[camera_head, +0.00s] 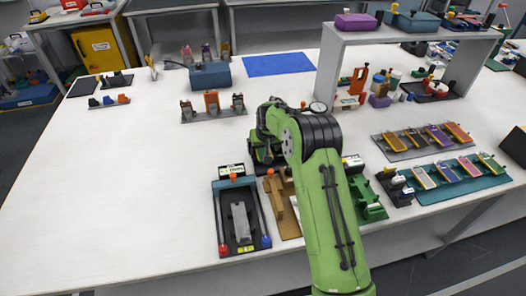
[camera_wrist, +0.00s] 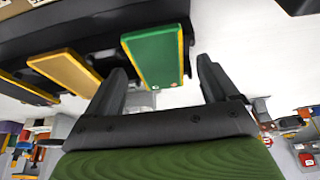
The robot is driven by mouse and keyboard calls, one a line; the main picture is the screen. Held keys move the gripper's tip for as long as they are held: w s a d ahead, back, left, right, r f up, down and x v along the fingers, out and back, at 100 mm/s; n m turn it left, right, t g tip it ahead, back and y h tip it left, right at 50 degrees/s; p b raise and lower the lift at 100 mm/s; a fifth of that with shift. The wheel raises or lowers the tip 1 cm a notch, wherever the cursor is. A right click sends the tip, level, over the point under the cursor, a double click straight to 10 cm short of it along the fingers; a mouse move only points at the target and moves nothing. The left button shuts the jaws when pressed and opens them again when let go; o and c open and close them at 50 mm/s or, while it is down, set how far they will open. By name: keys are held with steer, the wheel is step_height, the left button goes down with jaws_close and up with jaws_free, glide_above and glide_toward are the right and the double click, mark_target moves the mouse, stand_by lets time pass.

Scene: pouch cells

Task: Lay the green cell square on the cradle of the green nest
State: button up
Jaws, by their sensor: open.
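In the wrist view a flat green cell (camera_wrist: 155,55) with yellow edges shows beyond and between the two dark fingers of my gripper (camera_wrist: 162,66). The fingers are apart and do not appear to hold it. In the head view my gripper (camera_head: 265,153) is low over the table at the end of my arm, its fingertips hidden. A dark green cell with a yellow edge (camera_head: 491,161) lies at the right end of the teal rack. A green fixture (camera_head: 368,207), which looks like the green nest, stands right of my arm, partly hidden by it.
A black tray fixture (camera_head: 227,248) and a brown fixture (camera_head: 283,205) stand left of my forearm. A grey rack (camera_head: 393,155) and the teal rack (camera_head: 440,194) hold several cells at the right. An orange cell (camera_wrist: 68,73) shows in the wrist view.

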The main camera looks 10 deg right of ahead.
steer(key=c, duration=1.1)
